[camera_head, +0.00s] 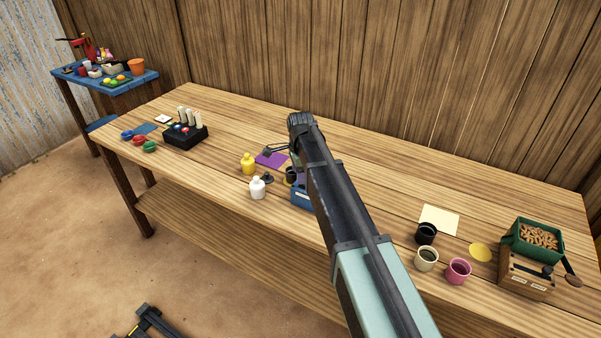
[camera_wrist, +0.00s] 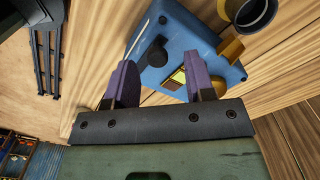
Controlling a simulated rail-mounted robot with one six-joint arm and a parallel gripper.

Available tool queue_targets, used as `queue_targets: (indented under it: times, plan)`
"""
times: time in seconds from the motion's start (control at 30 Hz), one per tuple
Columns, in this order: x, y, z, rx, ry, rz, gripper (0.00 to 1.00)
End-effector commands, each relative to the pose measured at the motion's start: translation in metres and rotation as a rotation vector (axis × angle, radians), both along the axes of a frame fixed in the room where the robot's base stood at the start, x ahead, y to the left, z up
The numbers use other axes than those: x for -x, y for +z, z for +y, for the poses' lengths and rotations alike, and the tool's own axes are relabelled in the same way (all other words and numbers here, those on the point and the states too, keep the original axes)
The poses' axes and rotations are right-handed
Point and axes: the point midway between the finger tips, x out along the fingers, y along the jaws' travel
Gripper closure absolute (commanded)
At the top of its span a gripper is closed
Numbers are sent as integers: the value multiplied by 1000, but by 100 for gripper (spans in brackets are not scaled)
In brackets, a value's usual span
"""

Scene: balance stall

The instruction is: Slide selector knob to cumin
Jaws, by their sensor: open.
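A blue box (camera_wrist: 205,58) lies just beyond my gripper (camera_wrist: 160,74) in the wrist view. It carries a rounded black knob (camera_wrist: 152,53) and a small yellow label (camera_wrist: 175,79), whose writing I cannot read. My gripper is open, with its two purple fingers apart and nothing between them. The knob shows beyond the gap, nearer the left finger; whether anything touches is not clear. In the head view the blue box (camera_head: 300,199) is partly hidden behind my arm.
A dark cup (camera_wrist: 250,12) stands beside the box in the wrist view. A yellow bottle (camera_head: 248,165) and a white bottle (camera_head: 257,188) stand left of the box. Several cups, including a pink one (camera_head: 458,271), and a green bin (camera_head: 535,242) are at the right.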

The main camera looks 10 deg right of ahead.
Motion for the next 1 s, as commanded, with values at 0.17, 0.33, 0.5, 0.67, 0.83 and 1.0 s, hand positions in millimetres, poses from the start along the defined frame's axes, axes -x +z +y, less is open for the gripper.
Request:
queue_targets:
  times: [0.17, 0.33, 0.5, 0.67, 0.83, 1.0]
  plan:
    - [0, 57, 0, 0, 0, 0, 51]
    - [0, 87, 1, 0, 1, -1, 51]
    - [0, 89, 1, -1, 1, -1, 51]
    - [0, 87, 1, 0, 1, -1, 51]
    - [0, 87, 1, 0, 4, -1, 51]
    - [4, 87, 0, 0, 270, -1, 51]
